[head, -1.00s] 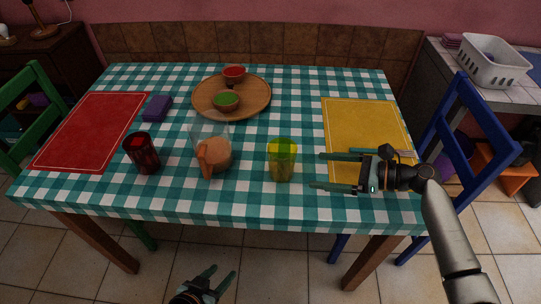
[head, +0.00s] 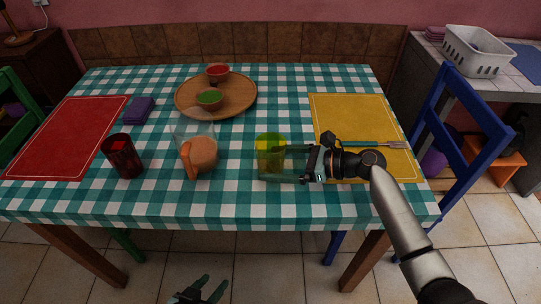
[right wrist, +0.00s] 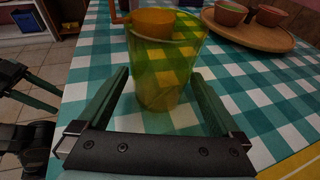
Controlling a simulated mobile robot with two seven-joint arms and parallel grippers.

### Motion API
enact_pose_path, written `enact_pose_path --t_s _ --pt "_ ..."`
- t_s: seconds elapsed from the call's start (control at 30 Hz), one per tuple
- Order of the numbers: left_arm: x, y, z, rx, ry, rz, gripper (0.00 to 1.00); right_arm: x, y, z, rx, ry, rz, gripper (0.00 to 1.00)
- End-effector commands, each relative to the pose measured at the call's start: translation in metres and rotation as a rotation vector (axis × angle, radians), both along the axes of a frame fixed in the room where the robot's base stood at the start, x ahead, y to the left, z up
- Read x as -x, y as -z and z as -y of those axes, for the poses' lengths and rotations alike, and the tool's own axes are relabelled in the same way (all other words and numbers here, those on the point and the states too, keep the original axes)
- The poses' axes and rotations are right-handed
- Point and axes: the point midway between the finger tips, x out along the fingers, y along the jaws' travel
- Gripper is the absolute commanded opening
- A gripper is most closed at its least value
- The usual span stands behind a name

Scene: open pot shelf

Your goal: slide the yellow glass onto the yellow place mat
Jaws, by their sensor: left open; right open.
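The yellow glass (head: 270,152) stands upright on the checked tablecloth, left of the yellow place mat (head: 345,108). My right gripper (head: 284,164) is open at the glass's right side, its fingers pointing left. In the right wrist view the yellow glass (right wrist: 165,75) stands between the two open fingers (right wrist: 160,100), with gaps seen on both sides low down. My right arm covers part of the mat's near half. My left gripper (head: 205,289) is open and empty, low in front of the table.
A pitcher (head: 198,150) with orange contents stands left of the glass, and a dark red glass (head: 123,157) further left. A round wooden tray (head: 235,105) with two bowls lies behind. A red place mat (head: 40,150) is at the left. A blue chair (head: 455,130) stands at the right.

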Motion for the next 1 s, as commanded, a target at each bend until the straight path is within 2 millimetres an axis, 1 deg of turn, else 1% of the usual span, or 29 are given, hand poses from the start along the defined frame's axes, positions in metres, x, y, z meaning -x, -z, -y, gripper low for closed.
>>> enact_pose_path --t_s 0.1,0.37,0.4,0.8,0.83,1.0 --pt "0.0003 0.0004 -0.0002 0.0 0.0 -0.001 0.5 -0.0012 0.0011 -0.0044 0.0 -0.001 0.001 1.0" --pt "0.0008 0.0017 -0.0002 -0.001 0.0 -0.003 0.5 -0.0013 0.002 -0.0052 0.001 -0.001 0.0 1.0" --pt "0.0008 0.0017 -0.0002 -0.001 0.0 -0.003 0.5 -0.0013 0.002 -0.0052 0.001 -0.001 0.0 0.99" --pt "0.0008 0.0019 -0.0001 -0.001 0.0 -0.004 0.5 -0.0012 0.0021 -0.0049 0.001 -0.001 0.0 0.54" --pt "0.0008 0.0019 -0.0001 -0.001 0.0 -0.004 0.5 -0.0012 0.002 -0.0049 0.001 -0.001 0.0 0.52" --pt "0.0006 0.0 -0.0001 -0.001 0.0 -0.003 0.5 -0.0015 0.0017 0.0003 0.002 0.0 -0.001 0.52"
